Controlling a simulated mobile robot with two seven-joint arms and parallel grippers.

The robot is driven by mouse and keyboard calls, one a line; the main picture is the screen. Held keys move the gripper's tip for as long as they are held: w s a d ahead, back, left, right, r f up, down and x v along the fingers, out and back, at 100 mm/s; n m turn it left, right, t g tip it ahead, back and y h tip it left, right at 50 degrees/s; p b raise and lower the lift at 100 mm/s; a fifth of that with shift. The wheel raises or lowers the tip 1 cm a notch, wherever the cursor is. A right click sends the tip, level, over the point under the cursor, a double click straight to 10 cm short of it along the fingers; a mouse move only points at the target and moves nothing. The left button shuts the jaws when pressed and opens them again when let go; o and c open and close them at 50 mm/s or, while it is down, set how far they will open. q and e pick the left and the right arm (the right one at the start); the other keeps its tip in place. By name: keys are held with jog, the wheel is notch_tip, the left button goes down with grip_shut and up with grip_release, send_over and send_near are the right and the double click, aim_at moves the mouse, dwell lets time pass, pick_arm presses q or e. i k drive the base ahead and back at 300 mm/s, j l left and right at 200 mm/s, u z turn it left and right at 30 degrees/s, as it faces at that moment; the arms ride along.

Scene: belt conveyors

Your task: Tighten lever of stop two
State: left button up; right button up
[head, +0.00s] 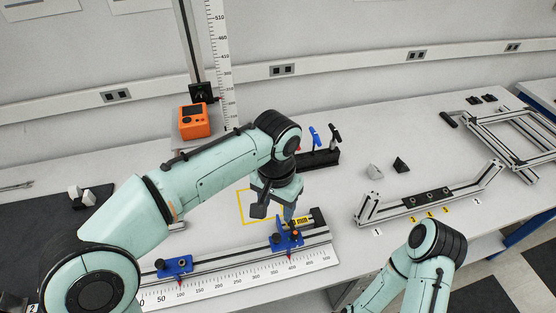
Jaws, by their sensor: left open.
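A ruler rail (220,273) with a printed millimetre scale lies along the front of the table. Two blue stops sit on it: one on the left (174,267) near 100 and one on the right (288,241) near 400. The right stop has dark and orange parts on top; its lever is too small to make out, and I cannot tell which stop is numbered two. My left gripper (289,215) points down just above the right stop, open; whether it touches the stop is unclear. My right arm shows at the lower right, its gripper out of view.
An orange device (194,121) stands behind my left arm by an upright scale (221,60). A black holder (318,159) with blue and black handles is behind the gripper. An aluminium frame (432,199) stands to the right. A yellow square outline marks the table behind the rail.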

aim_at(294, 233)
jog(key=k, duration=1)
